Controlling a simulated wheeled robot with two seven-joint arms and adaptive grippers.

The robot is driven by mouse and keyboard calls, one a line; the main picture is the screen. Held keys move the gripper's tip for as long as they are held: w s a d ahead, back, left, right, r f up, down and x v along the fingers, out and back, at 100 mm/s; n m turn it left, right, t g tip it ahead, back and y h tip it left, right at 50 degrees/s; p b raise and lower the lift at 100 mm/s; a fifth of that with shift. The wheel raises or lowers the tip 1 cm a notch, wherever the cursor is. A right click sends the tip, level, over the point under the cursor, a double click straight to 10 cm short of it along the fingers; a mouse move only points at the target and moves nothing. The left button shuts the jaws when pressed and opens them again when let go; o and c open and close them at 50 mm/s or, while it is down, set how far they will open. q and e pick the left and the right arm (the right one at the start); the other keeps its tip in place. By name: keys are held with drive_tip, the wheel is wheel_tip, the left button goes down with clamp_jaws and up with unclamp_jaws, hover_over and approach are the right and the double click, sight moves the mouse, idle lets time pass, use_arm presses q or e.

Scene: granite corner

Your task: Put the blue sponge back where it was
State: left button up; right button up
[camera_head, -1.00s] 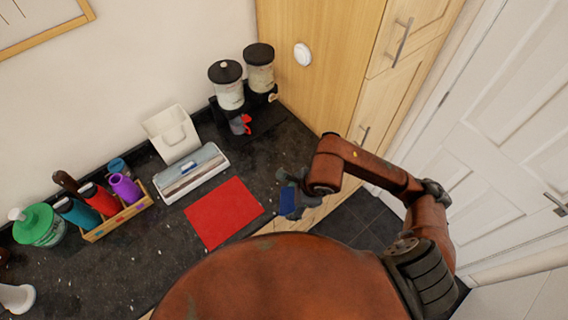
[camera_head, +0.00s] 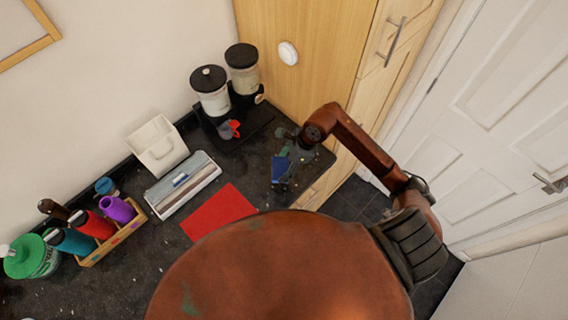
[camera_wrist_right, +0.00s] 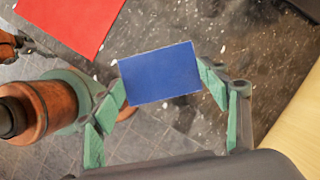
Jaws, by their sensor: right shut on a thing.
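The blue sponge (camera_head: 281,169) is held by my right gripper (camera_head: 287,168) above the dark countertop, to the right of a red mat. In the right wrist view the sponge (camera_wrist_right: 160,73) is a flat blue block gripped at its two short ends by the green fingertips of my right gripper (camera_wrist_right: 162,80). The red mat (camera_head: 218,212) lies flat and bare on the counter; its corner shows in the right wrist view (camera_wrist_right: 72,22). My left gripper is not in view.
A dispenser box (camera_head: 183,183) lies behind the mat, with a white holder (camera_head: 157,145) behind it. Two black-lidded jars (camera_head: 212,92) stand at the back by the wooden cabinet (camera_head: 300,90). A wooden crate of bottles (camera_head: 112,243) is at left.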

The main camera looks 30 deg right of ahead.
sight(284, 162)
drive_tip(key=w+f, duration=0.1)
drive_tip(key=w+d+f, duration=0.1)
drive_tip(key=f, duration=0.1)
drive_tip(key=w+f+p, duration=0.1)
drive_tip(key=shift+w+d+f, duration=0.15)
drive_tip(key=shift+d+f, duration=0.15)
drive_tip(key=shift+f, duration=0.05)
drive_tip(key=shift+w+d+f, duration=0.1)
drive_tip(key=shift+f, duration=0.15)
wheel_tip(284, 162, down, 3)
drive_tip(key=shift+w+r+p, duration=0.1)
drive_tip(key=shift+r+p, duration=0.05)
drive_tip(key=shift+p, duration=0.6)
drive_tip(key=shift+d+f, duration=0.1)
drive_tip(key=shift+f, duration=0.25)
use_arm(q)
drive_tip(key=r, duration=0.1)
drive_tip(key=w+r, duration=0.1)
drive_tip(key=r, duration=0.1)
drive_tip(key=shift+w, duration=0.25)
use_arm(e)
drive_tip(key=o, duration=0.5)
drive_tip(key=shift+f, duration=0.1)
drive_tip(key=shift+c, duration=0.2)
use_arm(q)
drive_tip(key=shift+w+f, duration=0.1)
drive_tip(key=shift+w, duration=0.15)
use_arm(e)
drive_tip(key=o, duration=0.5)
